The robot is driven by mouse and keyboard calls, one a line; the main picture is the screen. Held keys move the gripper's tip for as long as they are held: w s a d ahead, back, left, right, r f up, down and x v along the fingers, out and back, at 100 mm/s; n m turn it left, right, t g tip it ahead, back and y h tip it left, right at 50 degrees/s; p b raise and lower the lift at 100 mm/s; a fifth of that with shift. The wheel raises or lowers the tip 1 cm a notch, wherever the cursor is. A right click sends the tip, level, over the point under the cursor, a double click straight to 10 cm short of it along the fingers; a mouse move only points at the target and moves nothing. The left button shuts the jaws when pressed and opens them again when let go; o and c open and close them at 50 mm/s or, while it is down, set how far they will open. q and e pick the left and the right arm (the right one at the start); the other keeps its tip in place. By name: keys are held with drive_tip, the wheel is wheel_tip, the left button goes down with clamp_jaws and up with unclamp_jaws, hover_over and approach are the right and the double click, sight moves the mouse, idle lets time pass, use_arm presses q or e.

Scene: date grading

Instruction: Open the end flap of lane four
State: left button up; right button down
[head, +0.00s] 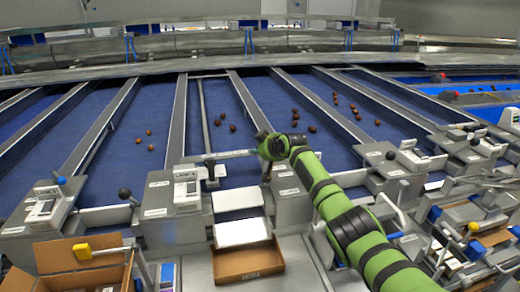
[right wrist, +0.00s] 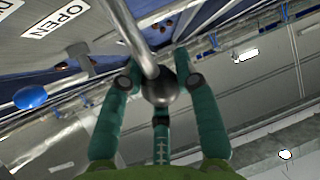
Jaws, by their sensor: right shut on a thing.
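My right gripper (head: 270,148) is over the near end of a blue lane (head: 225,110) in the head view. In the right wrist view, its green fingers (right wrist: 160,92) are closed around a dark ball knob (right wrist: 160,86) on a bent metal rod (right wrist: 136,40). In the head view, a thin bar (head: 232,154) runs from a small post (head: 211,172) towards this gripper. The gripper hides the knob there. A plate marked OPEN (right wrist: 68,14) shows in the wrist view. I cannot read the lane numbers. My left gripper is out of view.
Other levers with dark knobs (head: 125,194) stand at neighbouring lane ends. Dates (head: 222,121) lie on several lanes. An open cardboard box (head: 246,262) and white trays (head: 240,231) are below the lane end. Metal dividers (head: 250,100) separate the lanes.

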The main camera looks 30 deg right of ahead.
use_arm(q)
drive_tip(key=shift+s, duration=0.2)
use_arm(e)
drive_tip(key=c, duration=0.9)
unclamp_jaws()
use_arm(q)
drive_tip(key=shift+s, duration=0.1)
use_arm(e)
drive_tip(key=shift+s+r, duration=0.15)
drive_tip(key=shift+s, duration=0.05)
drive_tip(key=v, duration=1.2)
